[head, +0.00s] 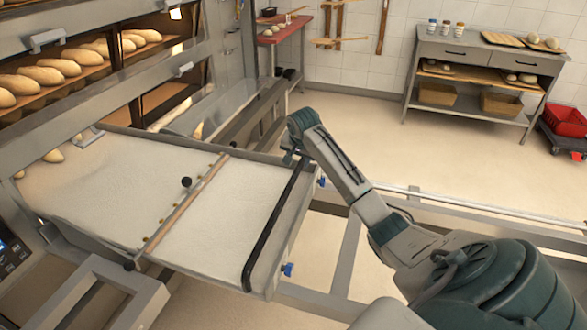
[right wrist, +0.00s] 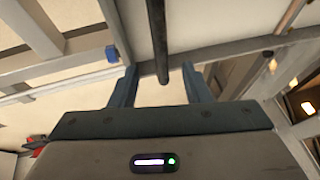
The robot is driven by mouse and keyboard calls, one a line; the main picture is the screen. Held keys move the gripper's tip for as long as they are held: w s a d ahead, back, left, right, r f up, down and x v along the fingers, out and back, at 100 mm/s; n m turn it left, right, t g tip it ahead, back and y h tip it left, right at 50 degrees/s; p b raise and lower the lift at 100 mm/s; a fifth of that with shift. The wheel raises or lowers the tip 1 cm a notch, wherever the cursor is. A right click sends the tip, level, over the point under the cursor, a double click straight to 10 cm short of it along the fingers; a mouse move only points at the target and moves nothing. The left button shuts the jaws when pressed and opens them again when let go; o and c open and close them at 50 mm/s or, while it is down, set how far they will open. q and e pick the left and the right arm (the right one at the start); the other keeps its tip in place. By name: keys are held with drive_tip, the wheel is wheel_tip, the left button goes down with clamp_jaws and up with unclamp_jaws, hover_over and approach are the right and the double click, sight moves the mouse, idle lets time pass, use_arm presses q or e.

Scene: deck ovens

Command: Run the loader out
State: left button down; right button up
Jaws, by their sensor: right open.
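The loader (head: 100,182) is a flat frame with a pale cloth belt, in front of the ovens at the left of the head view. My right gripper (head: 291,155) is at the far end of this handle. In the right wrist view its two fingers (right wrist: 160,67) are spread, with the black bar (right wrist: 157,35) showing in the gap, clear of both fingers. I cannot tell how deep the bar sits. My left gripper is out of view.
Deck ovens with loaves (head: 45,72) stand at the upper left. A grey metal rail (head: 480,208) runs low behind my right arm. A steel worktable (head: 480,60) and a red crate (head: 565,120) stand at the back right. The floor (head: 400,150) between is clear.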

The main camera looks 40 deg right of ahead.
sight(296, 172)
drive_tip(key=x, duration=0.8)
drive_tip(key=shift+w+f, duration=0.15)
drive_tip(key=shift+f, duration=0.15)
clamp_jaws()
